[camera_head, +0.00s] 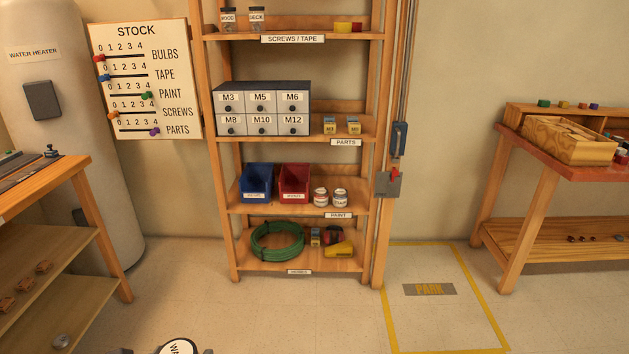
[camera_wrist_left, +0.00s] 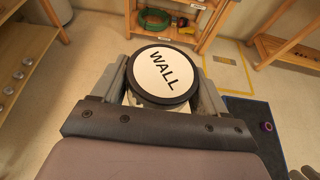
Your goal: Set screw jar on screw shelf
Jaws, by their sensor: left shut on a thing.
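A jar with a round white lid marked WALL and a dark rim (camera_wrist_left: 166,74) is held in my left gripper (camera_wrist_left: 166,88), whose fingers are shut on its two sides. In the head view the top of this jar (camera_head: 178,347) shows at the bottom edge, low and in front of the shelf unit. The screw shelf (camera_head: 220,37), labelled SCREWS / TAPE, is the highest board in view. On its left stand a WOOD jar (camera_head: 228,19) and a DECK jar (camera_head: 257,19). Bare board lies to their right. My right gripper is not recognisable.
Red and yellow pieces (camera_head: 349,27) sit at the shelf's right. Lower boards hold a drawer cabinet (camera_head: 262,88), bins, paint jars and a green hose (camera_head: 277,241). Workbenches stand left (camera_head: 75,170) and right (camera_head: 600,160). The floor before the unit is clear.

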